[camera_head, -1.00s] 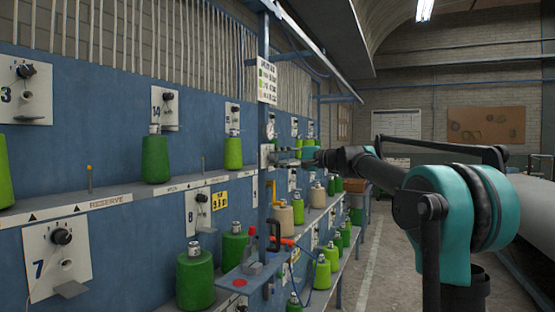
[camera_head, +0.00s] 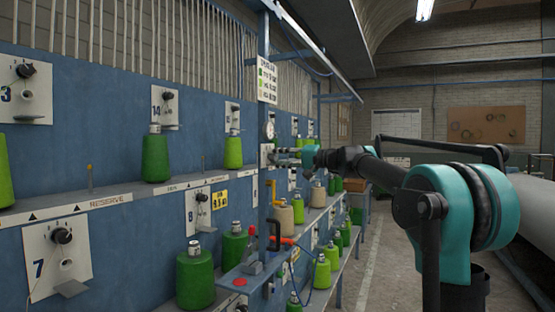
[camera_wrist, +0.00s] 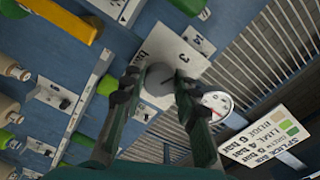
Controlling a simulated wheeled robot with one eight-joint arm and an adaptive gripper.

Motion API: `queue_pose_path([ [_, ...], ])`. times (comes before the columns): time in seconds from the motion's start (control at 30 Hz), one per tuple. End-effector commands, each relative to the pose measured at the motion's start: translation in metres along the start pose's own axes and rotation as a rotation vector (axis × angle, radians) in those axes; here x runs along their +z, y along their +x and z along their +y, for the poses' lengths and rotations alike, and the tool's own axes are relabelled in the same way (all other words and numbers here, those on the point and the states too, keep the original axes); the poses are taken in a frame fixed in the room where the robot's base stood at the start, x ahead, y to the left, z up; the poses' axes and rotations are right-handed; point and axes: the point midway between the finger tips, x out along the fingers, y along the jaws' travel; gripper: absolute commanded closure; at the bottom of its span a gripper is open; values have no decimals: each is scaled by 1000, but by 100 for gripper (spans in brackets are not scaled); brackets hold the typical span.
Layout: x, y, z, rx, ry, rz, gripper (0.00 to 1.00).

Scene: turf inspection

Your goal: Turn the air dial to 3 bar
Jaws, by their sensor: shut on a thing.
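The air dial's grey round knob (camera_wrist: 158,86) sits on a white plate (camera_wrist: 185,50) with a 3 and other partly hidden marks, seen turned in the wrist view. My gripper (camera_wrist: 158,92) has its two dark fingers on either side of the knob, closed on it. A dark line shows on the knob's face; I cannot tell exactly which mark it points to. In the head view my gripper (camera_head: 287,157) reaches the plate (camera_head: 265,158) on the blue post, and the knob is hidden there. A round white gauge (camera_wrist: 217,103) is beside the plate; it also shows above it in the head view (camera_head: 270,128).
A sign with coloured squares (camera_wrist: 262,133) hangs near the gauge. Green yarn cones (camera_head: 195,278) stand on shelves along the blue panel. A red-handled device (camera_head: 274,235) juts out below my gripper. The aisle (camera_head: 370,250) is clear.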

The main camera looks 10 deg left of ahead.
Motion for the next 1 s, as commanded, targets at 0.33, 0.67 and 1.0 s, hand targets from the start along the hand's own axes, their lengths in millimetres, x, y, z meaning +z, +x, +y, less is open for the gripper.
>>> queue_pose_path([
  [0.33, 1, 0, 1, 2, -1, -2, 62],
  [0.67, 0, 0, 0, 1, 0, -1, 49],
  [1.0, -1, -34, 1, 2, 0, 2, 49],
])
